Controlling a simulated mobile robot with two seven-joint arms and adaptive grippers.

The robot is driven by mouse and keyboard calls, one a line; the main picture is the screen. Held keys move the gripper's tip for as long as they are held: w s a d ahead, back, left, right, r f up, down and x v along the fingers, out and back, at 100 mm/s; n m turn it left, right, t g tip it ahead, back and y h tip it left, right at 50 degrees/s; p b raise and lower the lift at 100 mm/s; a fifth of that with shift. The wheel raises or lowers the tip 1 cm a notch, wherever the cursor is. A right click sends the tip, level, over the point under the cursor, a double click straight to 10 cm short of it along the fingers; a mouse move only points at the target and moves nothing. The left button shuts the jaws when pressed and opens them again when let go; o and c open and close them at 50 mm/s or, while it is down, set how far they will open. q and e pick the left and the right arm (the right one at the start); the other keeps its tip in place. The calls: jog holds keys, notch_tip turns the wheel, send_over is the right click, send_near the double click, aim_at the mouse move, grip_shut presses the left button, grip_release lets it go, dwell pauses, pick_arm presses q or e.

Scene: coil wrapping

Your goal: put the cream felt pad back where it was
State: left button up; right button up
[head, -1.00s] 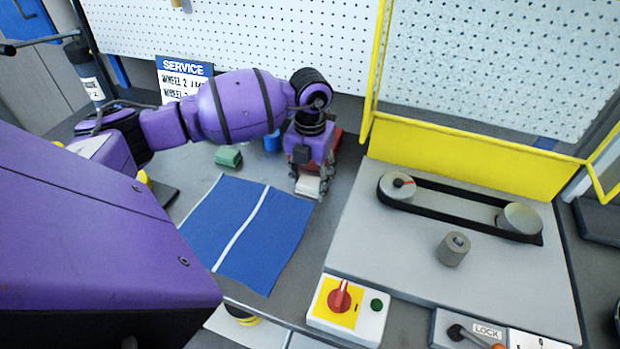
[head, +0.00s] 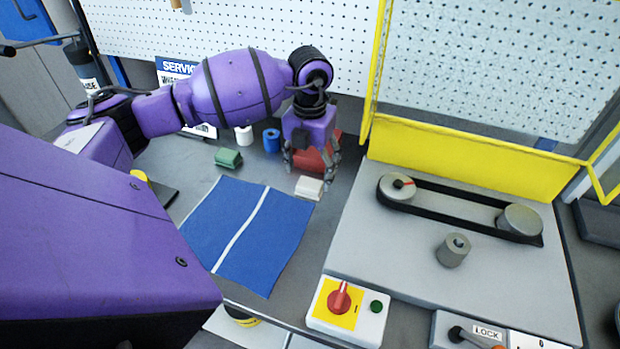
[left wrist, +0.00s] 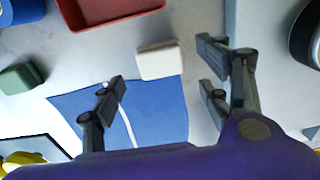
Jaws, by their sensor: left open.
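The cream felt pad (head: 309,187) lies on the grey bench, just off the upper right corner of the blue mat (head: 270,260). In the left wrist view the cream pad (left wrist: 159,60) lies beyond and between the two fingers. My left gripper (head: 311,172) is open and empty above and behind the pad, apart from it. The gripper also shows in the left wrist view (left wrist: 160,82), its fingers spread wide. My right gripper is not in view.
A green block (head: 228,158), a blue cylinder (head: 271,140) and a white cylinder (head: 243,136) stand behind the mat. A red bin (head: 318,158) is behind my gripper. To the right is the grey plate (head: 400,250) with a belt and pulleys (head: 460,207) and a yellow guard (head: 470,160).

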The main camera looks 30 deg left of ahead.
aim_at(310, 183)
pick_arm(q)
notch_tip(310, 183, up, 8)
jog(key=shift+f, duration=0.1)
dwell(1.4)
